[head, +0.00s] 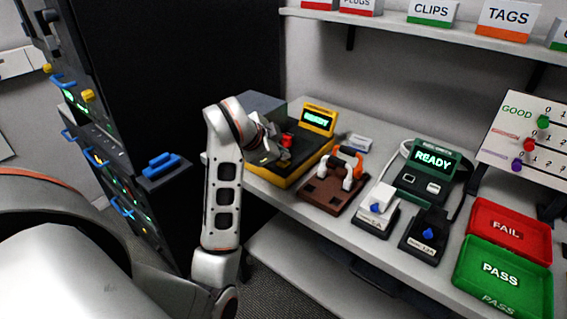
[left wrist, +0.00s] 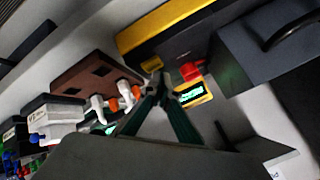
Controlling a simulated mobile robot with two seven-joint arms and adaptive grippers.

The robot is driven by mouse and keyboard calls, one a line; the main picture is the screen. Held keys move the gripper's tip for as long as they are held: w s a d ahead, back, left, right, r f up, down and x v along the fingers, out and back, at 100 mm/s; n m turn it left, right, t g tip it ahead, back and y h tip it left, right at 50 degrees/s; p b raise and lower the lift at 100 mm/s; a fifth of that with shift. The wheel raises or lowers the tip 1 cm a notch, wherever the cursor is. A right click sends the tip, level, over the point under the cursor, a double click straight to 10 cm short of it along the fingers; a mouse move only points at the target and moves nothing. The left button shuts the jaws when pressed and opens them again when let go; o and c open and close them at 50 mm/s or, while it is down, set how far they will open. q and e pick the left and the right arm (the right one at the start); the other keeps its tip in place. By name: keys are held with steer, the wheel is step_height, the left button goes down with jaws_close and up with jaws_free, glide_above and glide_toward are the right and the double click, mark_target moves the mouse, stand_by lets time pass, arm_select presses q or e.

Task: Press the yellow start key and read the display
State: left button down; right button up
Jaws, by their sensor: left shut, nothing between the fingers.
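A yellow and black bench unit (head: 290,177) stands on the bench at the left end, with a red button (head: 287,140) on top. Its yellow-framed display (head: 318,118) shows green text that looks like READY. My left gripper (head: 268,157) is over this unit, shut and empty, pointing down. In the left wrist view the closed fingertips (left wrist: 157,82) are near a small yellow patch (left wrist: 152,63) on the unit's dark top, which may be the yellow key; I cannot tell whether they touch. The display also shows in the left wrist view (left wrist: 191,95). My right gripper is out of view.
A brown fixture (head: 325,194) with white and orange clamps stands right of the unit. Beyond are a green tester (head: 425,174) reading READY, two blue-knobbed blocks, and FAIL (head: 507,229) and PASS (head: 500,275) trays. A dark rack (head: 105,140) stands left.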

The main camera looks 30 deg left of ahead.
mark_target(282, 163)
arm_select(q)
steer(key=shift+f+b, duration=0.3)
steer(key=shift+f, duration=0.2)
stand_by(0.8)
steer(key=shift+r, duration=0.1)
steer(key=shift+r+p, duration=0.6)
steer(key=shift+r, duration=0.1)
steer(key=shift+r+p, duration=2)
steer(key=shift+r, duration=0.6)
steer(key=shift+w, duration=0.1)
steer(key=shift+f, duration=0.1)
